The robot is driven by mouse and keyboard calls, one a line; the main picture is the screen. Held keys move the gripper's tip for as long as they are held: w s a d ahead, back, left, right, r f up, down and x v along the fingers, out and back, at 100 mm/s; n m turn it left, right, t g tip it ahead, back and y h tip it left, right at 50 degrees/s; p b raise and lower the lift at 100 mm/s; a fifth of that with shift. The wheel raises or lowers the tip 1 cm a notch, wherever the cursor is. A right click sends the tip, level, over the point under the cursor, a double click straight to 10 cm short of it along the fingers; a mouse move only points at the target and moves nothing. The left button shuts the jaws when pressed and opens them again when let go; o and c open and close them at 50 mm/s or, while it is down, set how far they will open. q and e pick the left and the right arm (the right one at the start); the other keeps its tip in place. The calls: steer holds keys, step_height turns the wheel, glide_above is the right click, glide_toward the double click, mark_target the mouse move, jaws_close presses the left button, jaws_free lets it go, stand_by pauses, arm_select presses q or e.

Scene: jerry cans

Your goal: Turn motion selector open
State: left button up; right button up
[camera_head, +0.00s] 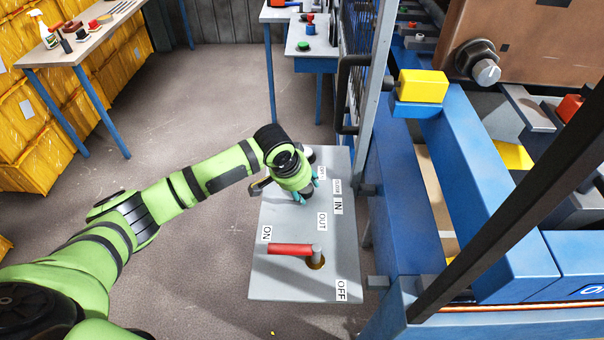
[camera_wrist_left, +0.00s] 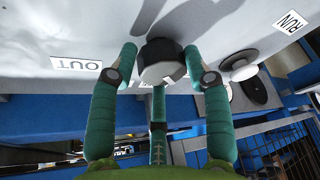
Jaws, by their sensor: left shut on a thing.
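The grey control panel (camera_head: 285,270) carries several labelled controls. My left gripper (camera_head: 306,191) is over its upper part. In the left wrist view, the teal fingers of my left gripper (camera_wrist_left: 160,65) are closed around a dark knob with a grey faceted end (camera_wrist_left: 163,70). An OUT label (camera_wrist_left: 77,64) is to the left of this knob. Small labels (camera_head: 336,187) stand beside the gripper in the head view, too small to read surely. The knob is mostly hidden by the hand there, so I cannot tell its setting. My right gripper is not in view.
A red lever (camera_head: 290,249) sits on the panel's lower part, between ON and OFF labels. Another round knob (camera_wrist_left: 240,68) is close to the right finger. A blue machine frame (camera_head: 400,180) stands right of the panel. The floor to the left is clear.

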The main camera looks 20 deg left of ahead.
arm_select(q)
steer(key=shift+w+r+n+t+y+p, duration=0.15)
steer(key=shift+w+r+n+y+p, duration=0.05)
steer(key=shift+n+p, duration=0.4)
steer(key=shift+w+r+n+t+y+p, duration=0.15)
steer(key=shift+r+n+y+p, duration=0.05)
steer(key=shift+n+p, duration=0.35)
steer(key=o, duration=1.1)
steer(key=shift+c, duration=0.2)
steer(key=shift+f, duration=0.3)
steer(key=v, duration=1.2)
